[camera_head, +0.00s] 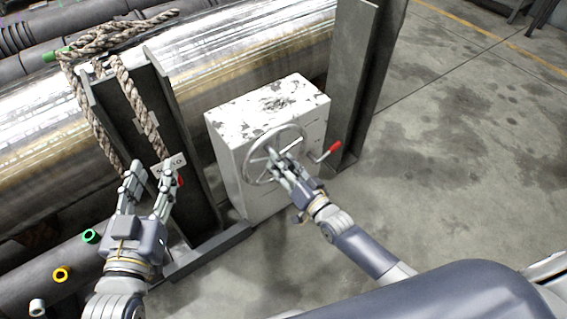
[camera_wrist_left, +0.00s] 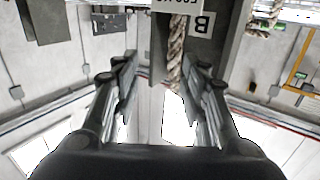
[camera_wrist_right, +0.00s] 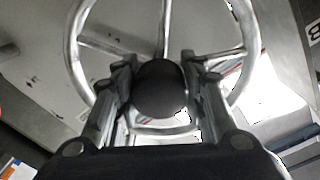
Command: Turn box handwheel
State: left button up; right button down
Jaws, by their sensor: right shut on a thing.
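A white, worn metal box (camera_head: 228,150) stands on the floor between steel posts. A silver spoked handwheel (camera_head: 251,160) is on its front face; its rim and spokes also show in the right wrist view (camera_wrist_right: 252,50). My right gripper (camera_head: 280,166) is at the wheel. In the right wrist view it is shut on a round black knob (camera_wrist_right: 160,88) in front of the spokes; I cannot tell whether this is the hub or a handle. My left gripper (camera_head: 148,172) is open and empty, pointing up before the left post.
A red-tipped lever (camera_head: 332,147) sticks out at the box's right side. A thick rope (camera_head: 147,122) hangs over the left steel post (camera_head: 128,108). A large shiny barrel (camera_head: 240,50) lies behind. Dark pipes lie at the lower left.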

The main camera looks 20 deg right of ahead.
pick_arm(q)
jog(key=shift+s+a+f+g, duration=0.1)
jog(key=shift+f+g, duration=0.3)
jog(key=shift+f, duration=0.3)
pick_arm(e)
jog(key=shift+m, duration=0.6)
jog(key=c, duration=1)
grip_release()
jog(key=v, duration=1.2)
